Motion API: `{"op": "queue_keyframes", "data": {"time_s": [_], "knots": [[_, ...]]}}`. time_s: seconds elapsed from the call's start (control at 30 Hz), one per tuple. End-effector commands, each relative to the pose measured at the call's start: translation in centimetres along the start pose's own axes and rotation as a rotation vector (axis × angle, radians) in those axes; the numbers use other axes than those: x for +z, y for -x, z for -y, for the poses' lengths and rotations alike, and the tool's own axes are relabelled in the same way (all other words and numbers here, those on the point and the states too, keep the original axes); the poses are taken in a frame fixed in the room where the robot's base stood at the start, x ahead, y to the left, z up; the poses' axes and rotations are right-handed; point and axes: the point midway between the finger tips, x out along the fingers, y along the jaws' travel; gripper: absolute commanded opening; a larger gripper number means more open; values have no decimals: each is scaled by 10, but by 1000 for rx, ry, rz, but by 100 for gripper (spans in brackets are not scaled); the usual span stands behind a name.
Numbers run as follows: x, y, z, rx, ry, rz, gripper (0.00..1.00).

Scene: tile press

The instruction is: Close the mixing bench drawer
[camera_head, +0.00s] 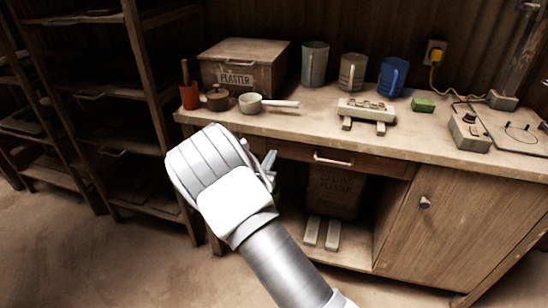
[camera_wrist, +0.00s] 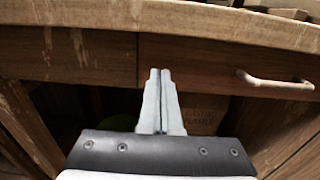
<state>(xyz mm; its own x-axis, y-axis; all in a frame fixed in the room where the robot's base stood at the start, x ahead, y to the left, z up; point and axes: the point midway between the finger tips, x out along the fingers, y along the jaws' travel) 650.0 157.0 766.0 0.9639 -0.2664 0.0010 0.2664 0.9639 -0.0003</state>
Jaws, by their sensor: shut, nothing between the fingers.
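The mixing bench drawer (camera_head: 375,165) is a wooden front under the bench top, with a pale bar handle (camera_head: 333,161). In the wrist view the drawer front (camera_wrist: 205,58) fills the upper right, and its handle (camera_wrist: 275,82) lies to the right of my fingers. The front looks close to flush with the bench; I cannot tell whether a small gap is left. My gripper (camera_wrist: 160,72) is shut and empty, its fingertips in front of the drawer's left end, near a vertical seam. In the head view my gripper (camera_head: 270,162) is partly hidden behind my wrist.
The bench top (camera_head: 310,130) holds a plaster box (camera_head: 245,65), mugs, pots, a mould (camera_head: 366,108) and a green block (camera_head: 423,104). Below are a plaster sack (camera_head: 335,190) and a cupboard door (camera_head: 440,220). Dark shelving (camera_head: 90,110) stands left. Floor is clear at front left.

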Motion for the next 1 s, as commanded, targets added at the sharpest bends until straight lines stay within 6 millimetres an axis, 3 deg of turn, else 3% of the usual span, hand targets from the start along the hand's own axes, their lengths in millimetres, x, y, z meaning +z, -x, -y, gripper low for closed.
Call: {"op": "queue_keyframes", "data": {"time_s": [0.1,0.3,0.53,0.83,0.93,1.0], "knots": [[0,5,-5,-1,0,-2,0],[2,57,-5,2,2,-6,0],[0,94,-5,1,1,-4,0],[1,104,-1,-12,-8,-3,0],[14,99,14,-73,-50,-7,0],[30,94,35,-154,-109,-12,0]]}}
